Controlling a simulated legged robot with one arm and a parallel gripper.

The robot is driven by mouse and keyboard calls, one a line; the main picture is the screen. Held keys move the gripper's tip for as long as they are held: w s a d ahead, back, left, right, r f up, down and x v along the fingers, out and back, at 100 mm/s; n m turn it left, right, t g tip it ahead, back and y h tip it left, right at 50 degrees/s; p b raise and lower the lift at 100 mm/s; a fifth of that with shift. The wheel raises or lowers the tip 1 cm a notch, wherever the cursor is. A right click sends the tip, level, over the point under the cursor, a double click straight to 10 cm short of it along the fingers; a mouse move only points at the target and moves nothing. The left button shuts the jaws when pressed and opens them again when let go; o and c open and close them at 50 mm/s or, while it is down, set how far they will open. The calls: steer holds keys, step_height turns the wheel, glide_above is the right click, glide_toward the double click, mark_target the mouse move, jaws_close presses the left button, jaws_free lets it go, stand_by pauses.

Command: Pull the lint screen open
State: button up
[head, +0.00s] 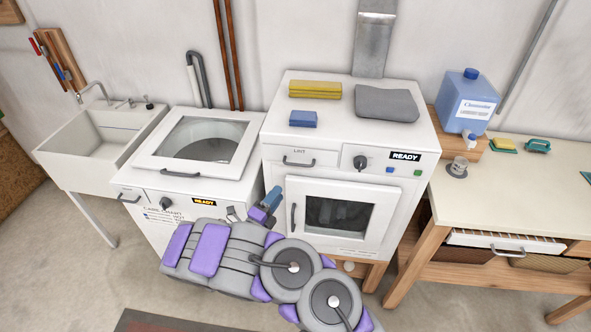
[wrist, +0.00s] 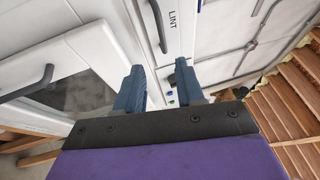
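The lint screen (head: 287,153) is a closed white drawer front marked LINT at the upper left of the dryer's face, with a dark curved handle (head: 299,162). In the wrist view the LINT label is at the top, and the handle (wrist: 158,27) lies ahead of the fingers, roughly in line with the gap between them. My gripper (head: 263,205) is below and left of the handle in the head view, apart from it. In the wrist view my gripper (wrist: 158,86) has its two blue fingers spread with nothing between them.
The white dryer (head: 345,130) has a windowed door (head: 338,217) with its own handle below the lint screen. A washer (head: 195,150) stands close on the left. A wooden table (head: 540,180) stands right. Yellow and blue sponges and a grey cloth (head: 386,103) lie on the dryer.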

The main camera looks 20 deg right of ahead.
steer(key=b+x, duration=0.1)
steer(key=x, duration=1.2)
steer(key=shift+a+r+b, duration=0.1)
steer(key=shift+b, duration=0.3)
steer(key=shift+a, duration=0.1)
steer(key=shift+a, duration=0.2)
steer(key=shift+c, duration=1.3)
steer(key=shift+d, duration=0.1)
jaws_close()
